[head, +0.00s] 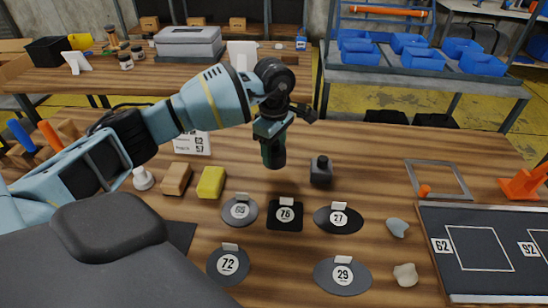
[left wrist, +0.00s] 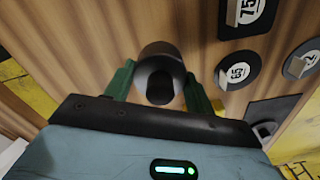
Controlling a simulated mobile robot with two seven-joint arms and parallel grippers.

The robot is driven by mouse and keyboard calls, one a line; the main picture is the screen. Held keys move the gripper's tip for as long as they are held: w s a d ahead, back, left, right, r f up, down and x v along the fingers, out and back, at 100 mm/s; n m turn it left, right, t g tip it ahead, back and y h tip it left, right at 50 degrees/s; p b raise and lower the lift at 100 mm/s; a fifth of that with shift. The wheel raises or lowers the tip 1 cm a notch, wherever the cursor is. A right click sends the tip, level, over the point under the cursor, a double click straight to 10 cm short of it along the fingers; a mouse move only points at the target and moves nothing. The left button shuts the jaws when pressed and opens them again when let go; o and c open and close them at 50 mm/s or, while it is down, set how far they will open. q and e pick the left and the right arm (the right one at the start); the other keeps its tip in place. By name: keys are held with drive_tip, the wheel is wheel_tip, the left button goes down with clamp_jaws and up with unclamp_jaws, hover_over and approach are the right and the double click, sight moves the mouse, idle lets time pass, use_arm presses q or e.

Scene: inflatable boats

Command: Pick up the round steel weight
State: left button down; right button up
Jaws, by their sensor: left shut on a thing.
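My left gripper (head: 273,150) is above the middle of the wooden table, pointing down. In the left wrist view, its green fingers are closed around a dark grey round steel weight (left wrist: 160,72) with a dark hollow or knob at its near end. In the head view the fingers hide most of this weight. A second dark weight (head: 321,173), block-shaped with a small knob on top, stands just to the right of the gripper, apart from it. My right gripper is not in view.
Below the gripper lie several dark numbered pads, including a square one marked 75 (head: 285,216) and a round one marked 65 (head: 239,211). A yellow block (head: 211,182) and a wooden block (head: 175,179) sit left. A black marked board (head: 490,255) lies right.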

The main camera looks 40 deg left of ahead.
use_arm(q)
drive_tip(key=shift+r, duration=3.1)
